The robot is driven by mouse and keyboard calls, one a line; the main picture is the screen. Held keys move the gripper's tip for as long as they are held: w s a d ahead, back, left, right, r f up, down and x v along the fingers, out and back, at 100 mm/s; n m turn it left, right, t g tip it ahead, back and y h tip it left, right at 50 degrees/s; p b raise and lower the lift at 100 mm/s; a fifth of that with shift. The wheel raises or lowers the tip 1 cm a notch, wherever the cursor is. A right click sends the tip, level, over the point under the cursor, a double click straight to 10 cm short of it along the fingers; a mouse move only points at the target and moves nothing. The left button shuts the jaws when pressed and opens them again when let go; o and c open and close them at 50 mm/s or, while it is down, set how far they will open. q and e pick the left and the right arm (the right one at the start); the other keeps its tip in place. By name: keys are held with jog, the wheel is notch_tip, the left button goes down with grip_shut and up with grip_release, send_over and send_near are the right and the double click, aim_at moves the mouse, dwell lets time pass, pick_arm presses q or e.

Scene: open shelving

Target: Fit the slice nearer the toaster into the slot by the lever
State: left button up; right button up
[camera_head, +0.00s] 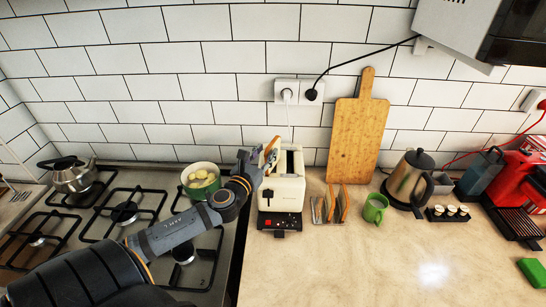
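The cream toaster (285,193) stands on the counter beside the stove, with a dark slot (291,162) open on its top right. A small dark piece at its front left looks like the lever (267,193). My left gripper (266,163) is at the toaster's top left and seems shut on a bread slice (271,147), which stands tilted with its upper part above the toaster. Its lower edge is hidden, so I cannot tell how far it is in a slot. A rack (318,211) right of the toaster holds bread slices (344,203). My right gripper is out of view.
A green pot (201,181) and kettle (73,175) stand on the gas stove at left. A green mug (375,208), electric kettle (408,180) and red coffee machine (525,185) stand at right. A cutting board (357,132) leans on the wall. The front counter is clear.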

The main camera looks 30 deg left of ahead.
aim_at(274, 145)
pick_arm(q)
jog(key=shift+w, duration=0.35)
jog(key=shift+w+r+p, duration=0.1)
jog(key=shift+w+p, duration=0.25)
jog(key=shift+w, duration=0.1)
jog(key=w+p, duration=0.1)
jog(key=w, duration=0.2)
jog(key=shift+w+a+p, duration=0.1)
jog(key=shift+w+p, duration=0.25)
jog(key=shift+p, duration=0.05)
jog(key=shift+w+f, duration=0.3)
jog(key=shift+s, duration=0.15)
jog(key=c, duration=0.4)
grip_shut()
